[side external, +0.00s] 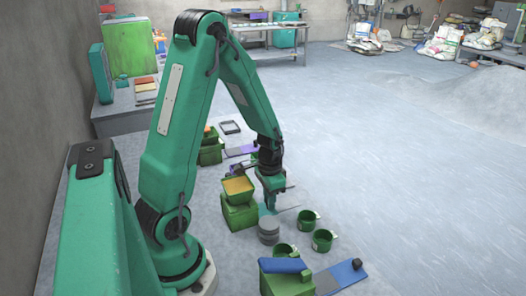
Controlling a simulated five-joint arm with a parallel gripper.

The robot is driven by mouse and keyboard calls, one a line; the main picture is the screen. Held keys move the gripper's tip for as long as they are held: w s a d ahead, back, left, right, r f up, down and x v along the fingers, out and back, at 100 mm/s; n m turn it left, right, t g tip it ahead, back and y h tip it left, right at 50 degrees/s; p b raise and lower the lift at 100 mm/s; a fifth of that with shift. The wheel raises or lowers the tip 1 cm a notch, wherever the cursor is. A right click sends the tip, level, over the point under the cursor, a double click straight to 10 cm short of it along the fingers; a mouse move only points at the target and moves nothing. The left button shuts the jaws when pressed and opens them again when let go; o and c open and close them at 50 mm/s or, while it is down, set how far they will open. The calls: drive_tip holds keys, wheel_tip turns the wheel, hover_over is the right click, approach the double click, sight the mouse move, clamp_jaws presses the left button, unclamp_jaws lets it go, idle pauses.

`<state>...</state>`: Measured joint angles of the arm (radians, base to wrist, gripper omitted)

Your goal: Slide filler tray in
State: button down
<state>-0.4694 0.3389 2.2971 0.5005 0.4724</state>
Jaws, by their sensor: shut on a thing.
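A green tray with a yellow-orange fill (238,186) sits on top of a green block-like box (239,213), left of my gripper. It may be the filler tray; I cannot tell for sure. My gripper (271,205) points down, low over the floor just right of that box. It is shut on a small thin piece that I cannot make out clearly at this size. A thin grey strip shows at the fingertips' right. The slot or opening for the tray is not clearly visible.
Two green cups (308,220) (323,240) stand right of my gripper. A stack of grey discs (269,231) stands in front. A green box with a blue top (283,266) and a blue board (342,275) lie nearer. Another green box (210,152) stands behind. The floor at right is clear.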

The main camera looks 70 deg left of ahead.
drive_tip(key=c, duration=1.4)
unclamp_jaws()
drive_tip(key=shift+s, duration=0.1)
drive_tip(key=shift+r, duration=0.1)
drive_tip(key=shift+r, duration=3.65)
drive_tip(key=shift+d+r, duration=0.3)
drive_tip(key=shift+r, duration=0.1)
drive_tip(key=s+d+r+t, duration=0.2)
drive_tip(key=s+d+r, duration=0.1)
drive_tip(key=d+r, duration=0.4)
drive_tip(key=s+d+r+t, duration=0.3)
drive_tip(key=s+d+r, duration=0.1)
drive_tip(key=d+r, duration=0.3)
drive_tip(key=shift+d+r+t, duration=0.2)
drive_tip(key=shift+r+t, duration=0.1)
drive_tip(key=shift+r, duration=0.15)
